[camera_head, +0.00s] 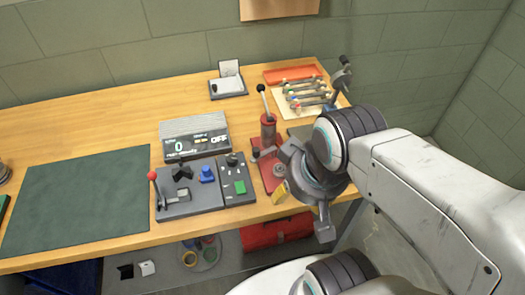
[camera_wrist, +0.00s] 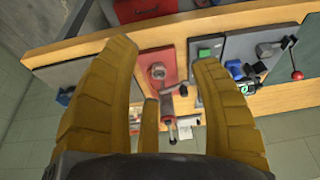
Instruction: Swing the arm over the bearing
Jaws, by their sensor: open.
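The red press (camera_head: 268,135), with a black-knobbed lever, stands on the bench in the head view. In the wrist view its red base (camera_wrist: 176,62) shows between my fingers, with a round ring-shaped metal part (camera_wrist: 157,73) on it. This may be the bearing or part of the press; I cannot tell which. In the head view my gripper is mostly hidden by my wrist; a yellow finger shows beside the press base, at the bench's front edge.
A control panel (camera_head: 221,190) with a red-knobbed lever and a display box (camera_head: 196,140) stand left of the press. A green mat (camera_head: 75,200) lies further left. A wrench rack (camera_head: 305,92) and orange tray (camera_head: 290,73) are behind. A red toolbox (camera_head: 275,232) is below the bench.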

